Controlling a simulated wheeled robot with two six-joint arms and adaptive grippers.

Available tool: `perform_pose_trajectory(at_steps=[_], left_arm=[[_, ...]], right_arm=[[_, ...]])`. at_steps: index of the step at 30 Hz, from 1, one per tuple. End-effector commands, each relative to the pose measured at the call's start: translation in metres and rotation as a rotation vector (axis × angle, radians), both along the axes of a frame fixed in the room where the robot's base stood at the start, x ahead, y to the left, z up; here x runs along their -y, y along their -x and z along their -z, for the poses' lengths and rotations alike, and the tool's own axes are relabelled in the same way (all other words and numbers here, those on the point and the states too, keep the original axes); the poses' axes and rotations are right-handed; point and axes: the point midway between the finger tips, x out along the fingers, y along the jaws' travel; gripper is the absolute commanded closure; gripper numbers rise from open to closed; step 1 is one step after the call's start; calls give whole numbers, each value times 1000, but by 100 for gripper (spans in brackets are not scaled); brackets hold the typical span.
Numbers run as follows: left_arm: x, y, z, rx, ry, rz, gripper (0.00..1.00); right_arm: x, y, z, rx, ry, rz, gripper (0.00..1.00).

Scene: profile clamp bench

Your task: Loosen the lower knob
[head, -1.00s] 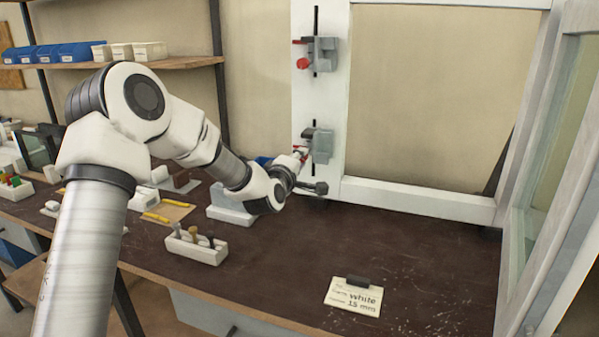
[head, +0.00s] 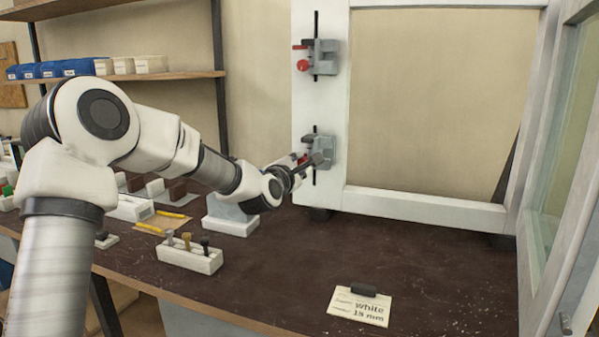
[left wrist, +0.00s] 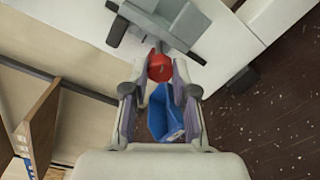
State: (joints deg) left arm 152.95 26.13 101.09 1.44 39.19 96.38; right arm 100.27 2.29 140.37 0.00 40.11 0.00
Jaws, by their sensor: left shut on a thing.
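The lower clamp (head: 321,148) is a grey block on the white frame's left upright, with a dark slot line through it. Its red lower knob (left wrist: 160,67) shows in the left wrist view between my left fingertips. My left gripper (head: 302,163) reaches in from the left at the lower clamp and is shut on this knob. In the head view the fingers mostly hide the knob. The upper clamp (head: 322,57), with its own red knob (head: 303,65), sits higher on the same upright, clear of the gripper. My right gripper is not in view.
A white holder (head: 190,255) with several pegs stands on the dark bench, left of a card (head: 360,306) reading white, 15 mm. A blue bin (left wrist: 165,112) lies beyond my fingers. A glazed frame (head: 570,160) stands at the right. The bench's middle is clear.

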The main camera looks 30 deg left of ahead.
Motion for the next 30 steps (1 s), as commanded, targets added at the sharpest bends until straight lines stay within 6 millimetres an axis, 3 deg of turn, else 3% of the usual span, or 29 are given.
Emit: perform_pose_trajectory(at_steps=[15, 16, 18, 26, 30], left_arm=[[0, 0, -1, 7, 23, 0, 100], [0, 0, -1, 7, 23, 0, 66], [0, 0, 0, 6, 22, 0, 48], [0, 0, 0, 6, 22, 0, 48], [2, 12, -1, 5, 24, 1, 48]], right_arm=[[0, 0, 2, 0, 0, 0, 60], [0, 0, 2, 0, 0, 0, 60], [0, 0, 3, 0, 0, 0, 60], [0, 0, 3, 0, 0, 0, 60], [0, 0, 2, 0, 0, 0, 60]])
